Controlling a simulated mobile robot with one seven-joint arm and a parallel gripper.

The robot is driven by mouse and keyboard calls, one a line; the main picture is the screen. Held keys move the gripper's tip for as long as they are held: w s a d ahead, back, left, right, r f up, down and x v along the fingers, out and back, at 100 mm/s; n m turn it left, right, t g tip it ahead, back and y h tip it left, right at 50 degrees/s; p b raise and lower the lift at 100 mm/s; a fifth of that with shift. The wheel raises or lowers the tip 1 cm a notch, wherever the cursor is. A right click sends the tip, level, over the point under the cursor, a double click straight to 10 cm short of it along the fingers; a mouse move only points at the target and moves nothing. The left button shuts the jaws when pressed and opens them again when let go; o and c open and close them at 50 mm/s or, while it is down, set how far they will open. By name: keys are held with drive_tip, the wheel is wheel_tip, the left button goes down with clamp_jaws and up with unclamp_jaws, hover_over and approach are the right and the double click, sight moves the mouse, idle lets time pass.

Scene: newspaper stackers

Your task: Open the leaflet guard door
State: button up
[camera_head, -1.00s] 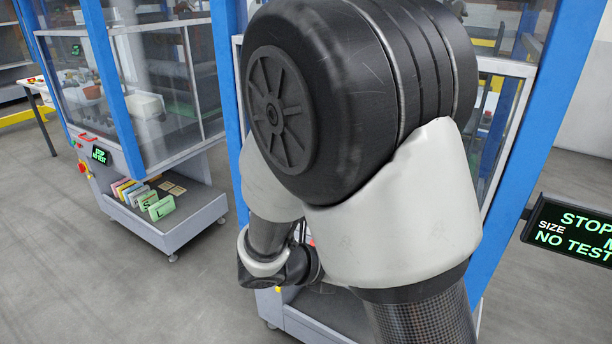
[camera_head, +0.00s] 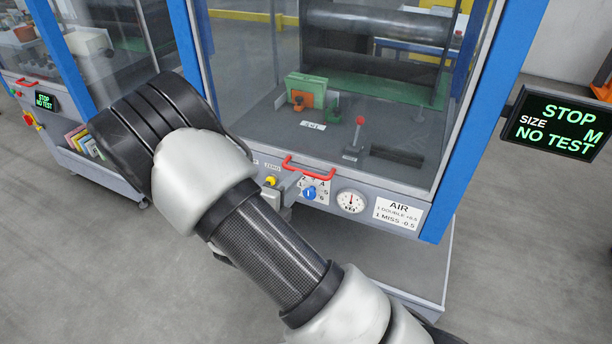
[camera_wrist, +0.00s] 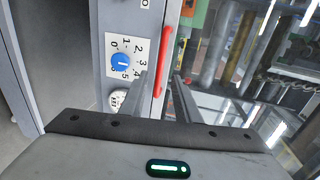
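The guard door (camera_head: 245,75) is a clear panel on the front of the near machine, and it looks closed. Its red bar handle (camera_head: 308,165) runs along the lower edge, above the control strip. In the wrist view the red handle (camera_wrist: 167,60) stands near upright, with the clear panel to its right. My gripper (camera_wrist: 164,82) is open, its two fingers apart on either side of the handle's lower part in that picture. I cannot tell whether they touch it. In the head view my arm mostly hides the gripper.
Below the handle are a blue dial (camera_head: 310,193), a yellow knob (camera_head: 270,181) and a pressure gauge (camera_head: 350,201). A STOP display (camera_head: 553,124) juts out on the right. Behind the panel are a red-topped lever (camera_head: 359,130) and green leaflets (camera_head: 305,87). Another machine stands at left.

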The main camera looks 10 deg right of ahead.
sight(305, 174)
drive_tip(key=b+x, duration=0.1)
drive_tip(key=x, duration=0.7)
drive_tip(key=shift+w, duration=0.1)
clamp_jaws()
